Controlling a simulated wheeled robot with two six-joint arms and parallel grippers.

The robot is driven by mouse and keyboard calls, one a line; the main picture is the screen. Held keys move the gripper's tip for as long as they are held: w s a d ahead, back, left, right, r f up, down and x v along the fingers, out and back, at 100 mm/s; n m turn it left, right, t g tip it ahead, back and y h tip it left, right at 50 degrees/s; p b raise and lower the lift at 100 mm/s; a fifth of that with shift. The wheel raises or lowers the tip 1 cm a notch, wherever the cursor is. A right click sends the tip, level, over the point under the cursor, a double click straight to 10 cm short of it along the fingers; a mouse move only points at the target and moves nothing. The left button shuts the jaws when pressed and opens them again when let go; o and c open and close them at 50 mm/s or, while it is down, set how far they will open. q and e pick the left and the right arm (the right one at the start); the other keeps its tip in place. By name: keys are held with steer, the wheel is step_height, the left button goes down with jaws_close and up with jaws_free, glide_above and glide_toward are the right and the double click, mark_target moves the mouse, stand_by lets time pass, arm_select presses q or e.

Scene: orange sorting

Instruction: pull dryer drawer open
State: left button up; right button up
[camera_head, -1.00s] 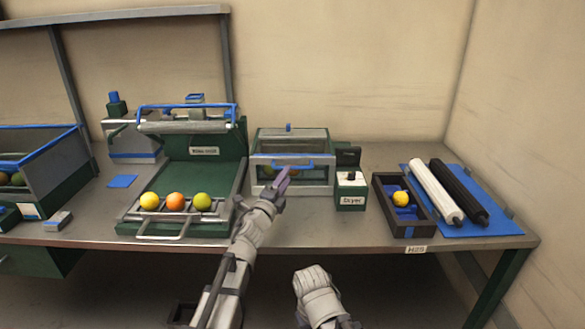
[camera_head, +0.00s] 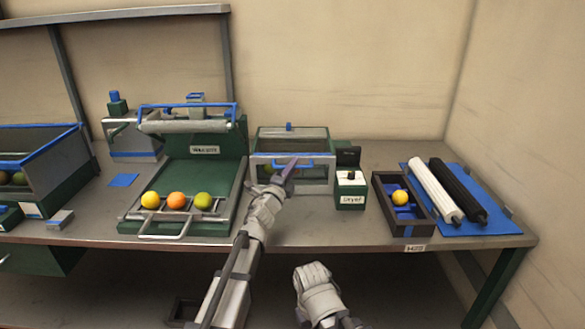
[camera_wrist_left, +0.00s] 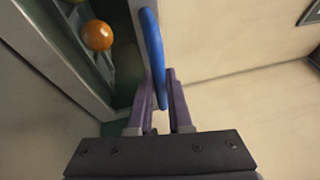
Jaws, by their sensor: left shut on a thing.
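The dryer (camera_head: 306,178) is a grey box with a clear front and a blue drawer handle (camera_head: 306,164), standing at the middle of the bench. The dryer's label box (camera_head: 350,198) stands to its right. My left gripper (camera_head: 289,168) is at the handle, shut on it. In the left wrist view the blue handle (camera_wrist_left: 152,45) passes between the two purple fingers (camera_wrist_left: 160,98). An orange (camera_wrist_left: 98,35) shows beyond the handle in that view. My right gripper (camera_head: 312,283) is low in front of the bench, its fingers not clearly visible.
A green washing tray (camera_head: 225,215) with several fruits stands on the left. A dark crate (camera_head: 381,201) with a yellow fruit and a blue mat (camera_head: 490,222) with white and black rollers are on the right. Bare bench lies in front of the dryer.

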arm_select(q)
jaws_close()
stand_by(1.0)
